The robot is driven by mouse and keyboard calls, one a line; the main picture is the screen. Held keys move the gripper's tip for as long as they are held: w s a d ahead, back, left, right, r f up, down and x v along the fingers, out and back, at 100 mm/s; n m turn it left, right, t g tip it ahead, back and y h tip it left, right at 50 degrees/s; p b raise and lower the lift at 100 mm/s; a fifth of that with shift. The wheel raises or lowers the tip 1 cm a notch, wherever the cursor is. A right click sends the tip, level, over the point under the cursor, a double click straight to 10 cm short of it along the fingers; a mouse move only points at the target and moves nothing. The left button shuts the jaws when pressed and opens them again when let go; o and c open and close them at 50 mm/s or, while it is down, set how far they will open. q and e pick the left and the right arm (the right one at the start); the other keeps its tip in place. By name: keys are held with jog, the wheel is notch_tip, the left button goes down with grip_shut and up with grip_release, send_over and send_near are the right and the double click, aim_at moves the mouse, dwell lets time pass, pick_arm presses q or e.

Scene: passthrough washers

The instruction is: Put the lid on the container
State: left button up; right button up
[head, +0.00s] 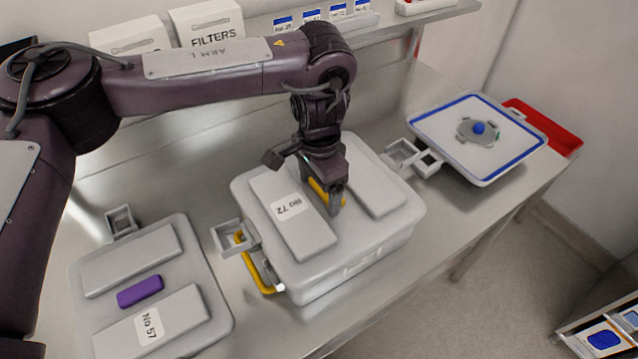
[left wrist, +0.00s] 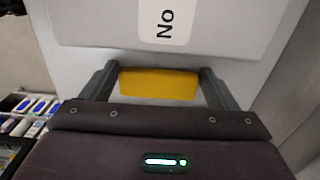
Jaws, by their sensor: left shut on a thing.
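A grey lid (head: 290,207) labelled "No 72", with two raised pads, lies over a grey container (head: 350,265) in the middle of the table. Its yellow handle (head: 318,190) sits between the pads. My left gripper (head: 329,195) comes down from above and is shut on this handle. The left wrist view shows the yellow handle (left wrist: 160,84) between the two fingers. The container has a yellow side handle (head: 262,274) at its left. The lid looks level on the container, but I cannot tell whether it is fully seated. My right gripper is out of view.
Another grey lid (head: 215,318) labelled "No 57", with a purple handle (head: 140,291), is at the left. A blue-rimmed white tray (head: 450,125) with a blue knob and a red tray (head: 550,130) are at the right.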

pick_arm(q)
jog(key=shift+f, duration=0.2)
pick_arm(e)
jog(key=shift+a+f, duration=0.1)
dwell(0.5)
pick_arm(q)
jog(key=o, duration=1.5)
jog(key=shift+c, duration=0.2)
jog(key=shift+s+f, duration=0.1)
jog(key=shift+r+p, duration=3.55)
jog(key=shift+p, duration=0.15)
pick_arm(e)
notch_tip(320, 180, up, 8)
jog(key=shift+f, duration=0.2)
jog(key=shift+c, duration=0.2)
